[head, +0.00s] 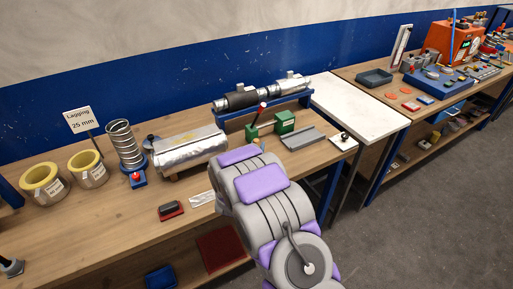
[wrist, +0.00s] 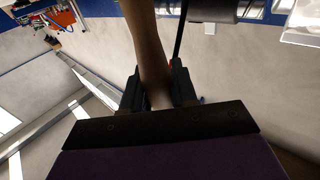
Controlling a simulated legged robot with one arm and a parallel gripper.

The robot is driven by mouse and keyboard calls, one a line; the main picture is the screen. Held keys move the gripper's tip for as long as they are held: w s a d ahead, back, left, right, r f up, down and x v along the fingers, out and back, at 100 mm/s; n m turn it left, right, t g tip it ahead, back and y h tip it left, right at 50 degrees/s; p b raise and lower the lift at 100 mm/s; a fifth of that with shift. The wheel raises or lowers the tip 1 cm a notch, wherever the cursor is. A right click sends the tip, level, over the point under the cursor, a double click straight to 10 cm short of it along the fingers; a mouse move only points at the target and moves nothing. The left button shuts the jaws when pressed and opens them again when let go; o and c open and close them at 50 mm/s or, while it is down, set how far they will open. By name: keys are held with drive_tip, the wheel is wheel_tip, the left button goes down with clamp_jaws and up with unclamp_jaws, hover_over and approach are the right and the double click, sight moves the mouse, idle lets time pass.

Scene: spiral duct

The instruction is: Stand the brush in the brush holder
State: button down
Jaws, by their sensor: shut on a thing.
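My gripper (wrist: 158,86) shows in the wrist view, its two dark fingers shut on a smooth brown, wood-like piece, which looks like the brush handle (wrist: 154,45). The piece runs up out of the top of the picture, so its far end and any bristles are hidden. In the head view my arm reaches over the bench and hides the gripper and what it holds. I cannot pick out the brush holder with certainty in either view.
A red-and-black block (head: 171,211) lies near the front.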

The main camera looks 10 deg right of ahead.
drive_tip(key=shift+f, duration=0.5)
drive_tip(key=c, duration=0.8)
unclamp_jaws()
drive_tip(key=p+v, duration=0.1)
drive_tip(key=v, duration=1.6)
drive_tip(key=shift+s, duration=0.2)
drive_tip(key=shift+a+f, duration=0.1)
